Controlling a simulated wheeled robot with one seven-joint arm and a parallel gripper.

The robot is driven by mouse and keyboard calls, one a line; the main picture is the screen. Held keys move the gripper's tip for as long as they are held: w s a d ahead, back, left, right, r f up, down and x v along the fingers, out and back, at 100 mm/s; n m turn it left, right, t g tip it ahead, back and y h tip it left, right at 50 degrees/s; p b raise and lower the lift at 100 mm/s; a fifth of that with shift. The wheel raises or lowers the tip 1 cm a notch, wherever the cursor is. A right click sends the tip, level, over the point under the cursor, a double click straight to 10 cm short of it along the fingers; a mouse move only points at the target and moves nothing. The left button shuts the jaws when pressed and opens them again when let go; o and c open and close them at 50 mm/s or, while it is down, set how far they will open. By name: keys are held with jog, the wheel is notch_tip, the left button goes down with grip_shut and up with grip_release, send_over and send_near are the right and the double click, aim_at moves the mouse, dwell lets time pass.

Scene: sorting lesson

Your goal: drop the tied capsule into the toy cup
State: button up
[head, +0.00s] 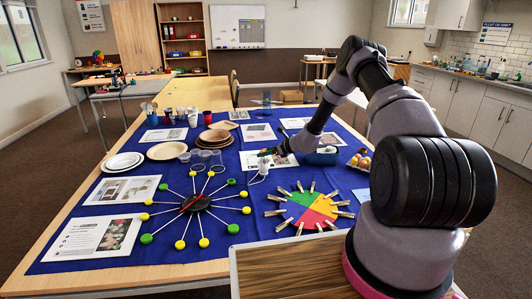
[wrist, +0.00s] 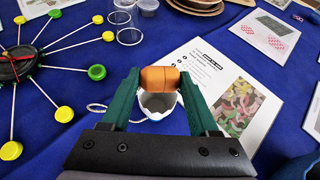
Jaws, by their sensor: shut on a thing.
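The tied capsule (wrist: 160,78) is an orange-brown piece with a seam, held between the green fingertips of my gripper (wrist: 163,80). The white toy cup (wrist: 158,103) shows just below the capsule in the wrist view, its dark opening partly covered by it. I cannot tell whether the capsule touches the rim. A pale cord (wrist: 97,107) runs beside the cup at left. In the head view my gripper (head: 268,153) is low over the blue cloth, right at the small white cup (head: 263,167). The capsule is too small to make out there.
A spoked wheel with green and yellow caps (head: 195,203) lies left of the cup. A coloured disc with clothespins (head: 308,207) lies to its right. Clear cups (head: 196,155) and brown plates (head: 214,136) stand behind. A printed sheet (wrist: 215,85) lies beside the cup.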

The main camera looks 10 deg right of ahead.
jog(key=shift+f, duration=0.8)
dwell(1.2)
jog(key=o, duration=1.4)
jog(key=shift+r, duration=3)
